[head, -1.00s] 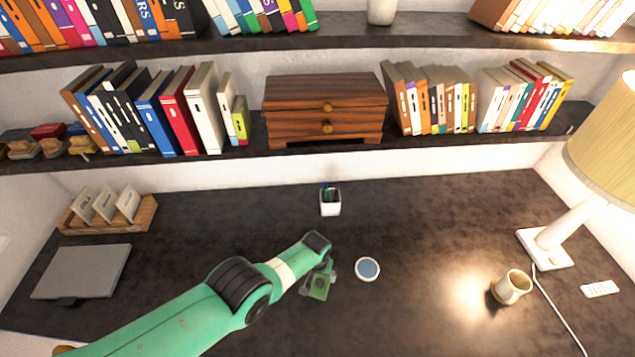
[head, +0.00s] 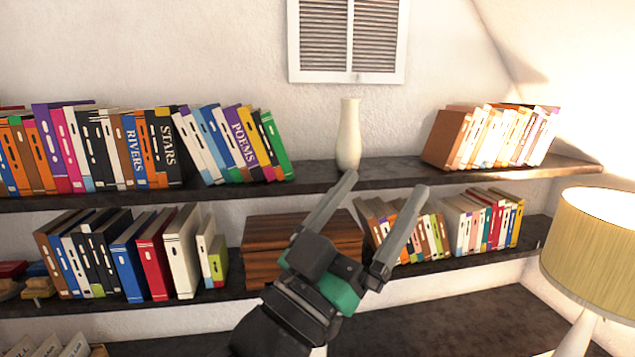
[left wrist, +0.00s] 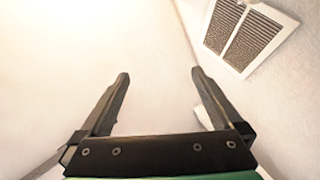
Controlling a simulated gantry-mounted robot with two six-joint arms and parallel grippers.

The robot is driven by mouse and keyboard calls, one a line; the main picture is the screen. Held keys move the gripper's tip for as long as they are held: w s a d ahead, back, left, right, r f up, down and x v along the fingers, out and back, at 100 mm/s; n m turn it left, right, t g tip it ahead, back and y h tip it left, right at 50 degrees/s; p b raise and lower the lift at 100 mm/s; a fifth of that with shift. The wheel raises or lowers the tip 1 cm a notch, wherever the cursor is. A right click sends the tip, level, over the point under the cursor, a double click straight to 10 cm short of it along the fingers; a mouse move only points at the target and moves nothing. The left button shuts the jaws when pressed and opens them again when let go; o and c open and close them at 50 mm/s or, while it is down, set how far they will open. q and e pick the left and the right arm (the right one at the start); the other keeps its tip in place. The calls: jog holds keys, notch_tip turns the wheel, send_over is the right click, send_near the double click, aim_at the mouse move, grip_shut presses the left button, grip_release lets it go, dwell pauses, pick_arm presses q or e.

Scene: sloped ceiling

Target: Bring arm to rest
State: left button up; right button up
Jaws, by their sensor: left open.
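My left gripper (head: 384,190) is raised in the middle of the head view, in front of the shelves. Its two long fingers point up and are spread apart, with nothing between them. In the left wrist view the open fingers (left wrist: 160,82) face a bare white wall and sloped ceiling. The gripper hides part of the wooden drawer box (head: 262,250) on the lower shelf. My right gripper is in neither view.
A white vase (head: 348,135) stands on the upper shelf (head: 310,192), just above the fingertips in the picture. Books line both shelves. A lamp (head: 595,250) stands at the right. A louvred vent (head: 347,40) is on the wall.

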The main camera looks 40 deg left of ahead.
pick_arm(q)
jog(key=s+r+t, duration=0.1)
jog(key=s+r, duration=0.1)
jog(key=s, duration=0.3)
jog(key=s+d+r+m+t+h, duration=0.1)
jog(key=s+r+t, duration=0.1)
jog(key=s, duration=0.3)
jog(key=shift+s+r+h, duration=0.3)
jog(key=shift+r, duration=0.45)
